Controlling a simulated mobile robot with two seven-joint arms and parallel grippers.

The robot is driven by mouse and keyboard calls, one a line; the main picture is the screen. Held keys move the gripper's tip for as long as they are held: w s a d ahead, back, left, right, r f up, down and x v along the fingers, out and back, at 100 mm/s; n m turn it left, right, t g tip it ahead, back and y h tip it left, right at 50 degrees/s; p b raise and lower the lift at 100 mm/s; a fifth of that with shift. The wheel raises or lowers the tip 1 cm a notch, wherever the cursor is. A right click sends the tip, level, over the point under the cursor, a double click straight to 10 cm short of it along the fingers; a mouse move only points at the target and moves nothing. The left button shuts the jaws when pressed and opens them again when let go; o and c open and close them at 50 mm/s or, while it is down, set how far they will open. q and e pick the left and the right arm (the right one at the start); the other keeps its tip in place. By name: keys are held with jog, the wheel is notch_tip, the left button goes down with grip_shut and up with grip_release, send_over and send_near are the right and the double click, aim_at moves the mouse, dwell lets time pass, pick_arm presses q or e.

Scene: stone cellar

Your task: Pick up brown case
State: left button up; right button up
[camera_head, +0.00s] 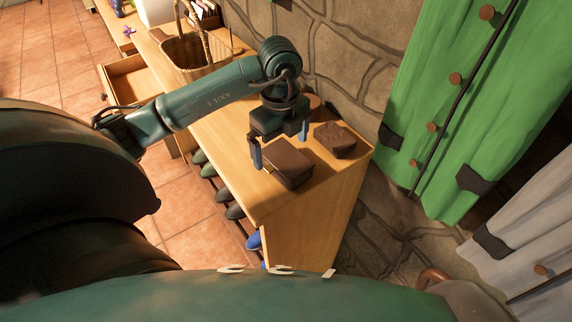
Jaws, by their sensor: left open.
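A dark brown, box-shaped case (289,165) lies on the wooden cabinet top, near its front edge. My left gripper (280,147) is open and points down at the case, with one finger to its left and one at its far right side. The fingers appear empty. I cannot tell how high the fingertips are above the top or whether they touch the case. A second brown, blocky object (335,140) lies just right of the gripper, apart from the case. My right gripper is not in view.
The wooden cabinet (222,128) has shoes on shelves in its side. A wicker basket (198,52) and an open drawer (130,78) are farther back. A stone wall and green coat (455,95) stand to the right.

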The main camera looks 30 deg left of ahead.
aim_at(283, 159)
pick_arm(q)
notch_tip(283, 159, down, 4)
jog(key=shift+w+f+p, duration=0.15)
jog(key=shift+f+p, duration=0.1)
jog(key=shift+p, duration=0.05)
jog(key=shift+d, duration=0.1)
jog(key=c, duration=1)
